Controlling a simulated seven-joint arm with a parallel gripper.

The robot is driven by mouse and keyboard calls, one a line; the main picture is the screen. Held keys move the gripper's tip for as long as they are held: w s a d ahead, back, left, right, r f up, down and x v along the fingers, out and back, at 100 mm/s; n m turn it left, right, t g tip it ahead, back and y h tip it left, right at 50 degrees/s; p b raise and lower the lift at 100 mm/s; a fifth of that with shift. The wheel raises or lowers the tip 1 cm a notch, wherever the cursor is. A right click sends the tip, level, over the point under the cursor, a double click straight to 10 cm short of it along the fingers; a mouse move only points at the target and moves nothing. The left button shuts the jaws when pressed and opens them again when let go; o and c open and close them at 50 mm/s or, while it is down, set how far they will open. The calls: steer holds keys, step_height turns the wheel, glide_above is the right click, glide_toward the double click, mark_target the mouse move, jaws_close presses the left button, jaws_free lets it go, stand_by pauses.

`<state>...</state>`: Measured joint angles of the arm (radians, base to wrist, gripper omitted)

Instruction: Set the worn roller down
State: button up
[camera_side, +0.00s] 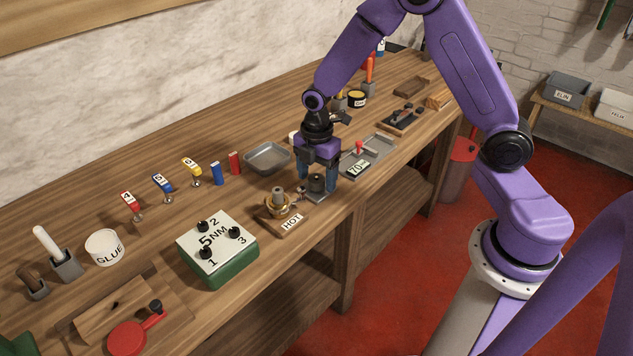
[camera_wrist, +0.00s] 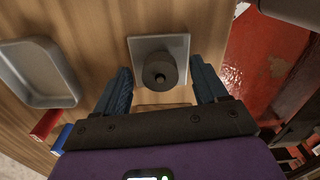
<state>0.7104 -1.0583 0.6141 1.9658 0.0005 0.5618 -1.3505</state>
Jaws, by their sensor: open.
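A dark grey roller (camera_wrist: 160,73) stands upright on a square light grey plate (camera_wrist: 181,46) in the wrist view. In the side view the roller (camera_side: 317,184) and the plate (camera_side: 318,197) are at the front part of the bench, under my gripper. My gripper (camera_side: 318,178) points down, with its two blue fingers open on either side of the roller. In the wrist view a gap shows between each finger and the roller, so neither seems to touch it. Wear on the roller is too small to make out.
A wooden block marked HOT (camera_side: 291,222) with a brass piece (camera_side: 277,206) stands close left of the plate. A shallow metal tray (camera_side: 267,171) lies behind. A panel marked 70 (camera_side: 366,164) is close right. A green 5 NM box (camera_side: 217,265) stands front left.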

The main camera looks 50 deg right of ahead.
steer(key=c, duration=1.2)
steer(key=shift+r, duration=0.1)
